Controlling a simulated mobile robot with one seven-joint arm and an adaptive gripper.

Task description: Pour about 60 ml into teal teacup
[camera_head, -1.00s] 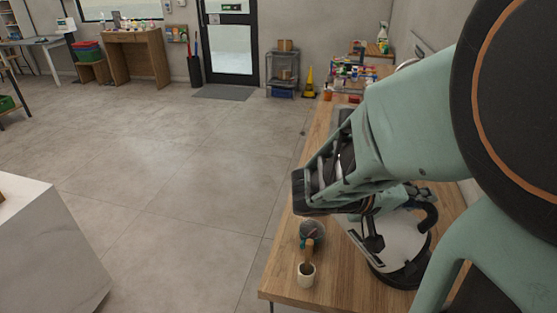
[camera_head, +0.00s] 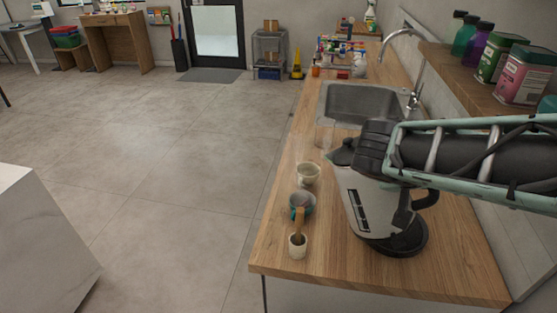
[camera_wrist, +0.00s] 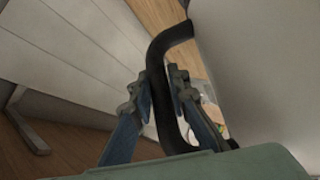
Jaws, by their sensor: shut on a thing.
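The teal teacup (camera_head: 308,209) stands on the wooden counter near its left edge, partly hidden by a wooden handle in front; its contents are not visible. In the wrist view, my gripper (camera_wrist: 162,84) is shut on the kettle's black handle (camera_wrist: 168,112), one finger on each side. In the head view my arm covers the kettle's upper right, and my fingers are hard to make out.
A cream cup (camera_head: 309,173) stands just behind the teal one. A small pale cup (camera_head: 297,251) with the wooden-handled tool stands in front. A clear glass (camera_head: 324,135), sink (camera_head: 355,103) and faucet (camera_head: 408,70) lie farther back. A shelf (camera_head: 460,72) with tins and bottles overhangs the right side.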

